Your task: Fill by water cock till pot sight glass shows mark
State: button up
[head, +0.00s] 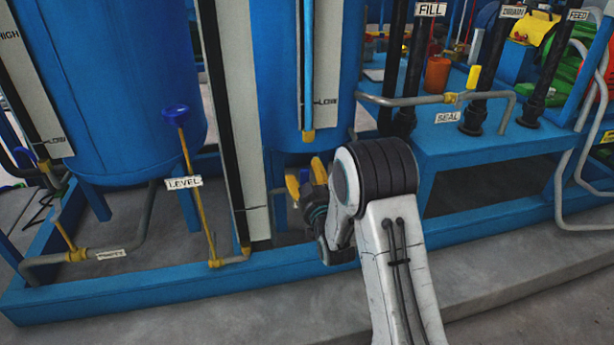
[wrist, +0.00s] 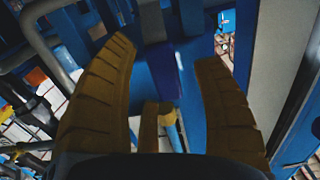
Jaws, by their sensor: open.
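My gripper (head: 304,184), with yellow fingers, is low in front of the right-hand blue pot (head: 275,60), near its underside. In the wrist view my gripper (wrist: 165,65) is open, with nothing visibly held. A small yellow part with a light blue top (wrist: 171,128) shows between the fingers; I cannot tell what it is. The right pot's sight glass (head: 308,65) shows a light blue column running past the LOW mark; its upper end is out of view. A FILL label (head: 430,9) is on a black upright pipe at top right. I cannot tell which part is the water cock.
A LEVEL label (head: 184,182) hangs on a yellow stem with a blue knob (head: 176,112). The left pot (head: 110,80) has a HIGH and LOW board (head: 33,85). A blue stand (head: 490,140) with a SEAL label and pipes is at right.

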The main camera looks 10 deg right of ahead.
jog(key=s, duration=0.7)
dwell(1.1)
jog(key=s+r+g+p, duration=0.4)
jog(key=r+p, duration=0.7)
jog(key=r, duration=0.1)
jog(key=s+r+g+p, duration=0.3)
jog(key=s+r+p, duration=0.2)
jog(key=r+p, duration=0.65)
jog(key=s+r+g+p, duration=0.7)
jog(key=s+r+p, duration=1.2)
jog(key=s+r, duration=0.2)
jog(key=s, duration=0.2)
jog(key=shift+s+d+r+p, duration=0.2)
jog(key=shift+s+r+p, duration=0.1)
jog(key=shift+s+p, duration=0.1)
